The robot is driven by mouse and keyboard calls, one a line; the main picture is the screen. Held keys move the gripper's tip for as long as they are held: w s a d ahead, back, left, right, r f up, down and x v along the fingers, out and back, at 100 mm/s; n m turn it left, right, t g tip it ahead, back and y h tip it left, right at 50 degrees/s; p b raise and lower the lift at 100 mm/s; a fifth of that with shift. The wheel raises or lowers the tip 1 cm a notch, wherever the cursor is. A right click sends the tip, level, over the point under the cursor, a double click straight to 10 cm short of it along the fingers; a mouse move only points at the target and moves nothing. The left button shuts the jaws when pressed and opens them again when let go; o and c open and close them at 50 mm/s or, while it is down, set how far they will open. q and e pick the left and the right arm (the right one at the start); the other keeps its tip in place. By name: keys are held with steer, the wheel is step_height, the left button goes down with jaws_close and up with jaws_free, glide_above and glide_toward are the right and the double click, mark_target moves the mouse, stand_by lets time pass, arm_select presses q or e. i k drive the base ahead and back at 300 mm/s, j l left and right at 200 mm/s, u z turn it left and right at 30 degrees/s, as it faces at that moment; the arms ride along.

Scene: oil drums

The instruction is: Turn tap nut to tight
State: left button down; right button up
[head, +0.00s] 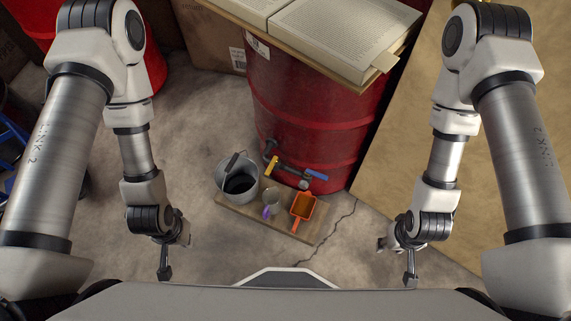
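A tap assembly comes out low on the front of a red drum (305,110). It has a dark pipe end, a yellow handle (274,165), a blue handle (316,174) and a greyish fitting (304,184). Which part is the tap nut is too small to tell. My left gripper (175,258) hangs to the left of the tap, with its fingers apart and nothing between them. My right gripper (396,262) hangs to the right and nearer to me, also with its fingers apart and empty. Neither touches the tap.
Below the tap, a wooden board (240,213) carries a metal bucket (237,185), a clear mug (271,197) with a purple part and an orange scoop (304,205). An open book (340,35) lies on the drum. A large tan panel (450,150) stands right.

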mark_target(305, 184)
steer(key=l+z, duration=0.35)
steer(key=l, duration=1.1)
steer(key=k, duration=0.05)
